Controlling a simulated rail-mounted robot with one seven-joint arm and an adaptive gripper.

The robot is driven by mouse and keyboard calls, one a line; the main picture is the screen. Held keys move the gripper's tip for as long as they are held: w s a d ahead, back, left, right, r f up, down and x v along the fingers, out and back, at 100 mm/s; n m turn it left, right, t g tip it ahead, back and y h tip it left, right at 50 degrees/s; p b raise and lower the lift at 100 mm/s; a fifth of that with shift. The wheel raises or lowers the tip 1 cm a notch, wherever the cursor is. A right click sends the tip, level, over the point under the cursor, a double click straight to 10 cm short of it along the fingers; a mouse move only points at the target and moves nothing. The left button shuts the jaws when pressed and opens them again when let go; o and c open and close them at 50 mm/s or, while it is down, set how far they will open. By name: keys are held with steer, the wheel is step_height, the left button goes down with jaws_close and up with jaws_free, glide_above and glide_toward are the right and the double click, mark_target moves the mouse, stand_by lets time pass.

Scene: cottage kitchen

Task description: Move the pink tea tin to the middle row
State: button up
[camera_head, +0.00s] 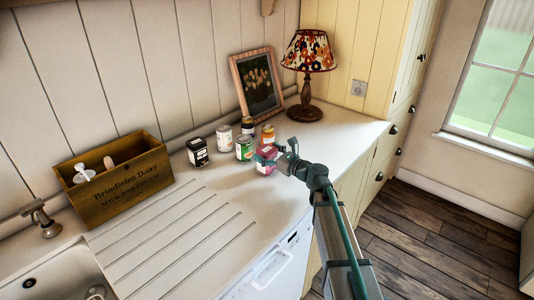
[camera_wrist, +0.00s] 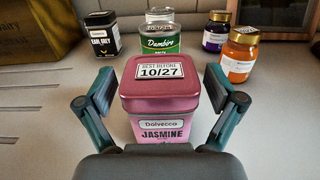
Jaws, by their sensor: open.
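The pink tea tin (camera_wrist: 160,100) stands upright on the counter, with "Jasmine" on its front and a "Best before 10/27" label on its lid. In the head view the tin (camera_head: 265,166) is partly hidden by my gripper. My gripper (camera_wrist: 159,90) is open, with one finger on each side of the tin and a visible gap on both sides. In the head view my gripper (camera_head: 268,156) is at the tin, at the front of the group of tins and jars.
Behind the tin are a green tin (camera_wrist: 160,38), a pale-lidded container (camera_wrist: 160,15), a black Earl Grey tin (camera_wrist: 102,34), a purple jar (camera_wrist: 216,31) and an orange jar (camera_wrist: 239,54). A wooden crate (camera_head: 118,194), lamp (camera_head: 305,110) and picture frame (camera_head: 237,85) stand on the counter.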

steer(key=shift+r, duration=0.25)
steer(key=shift+s+d+f, duration=0.15)
steer(key=shift+s+d, duration=0.1)
steer(key=b+v, duration=0.2)
steer(key=v, duration=0.8)
steer(key=shift+s+d, duration=0.35)
steer(key=shift+d, duration=0.2)
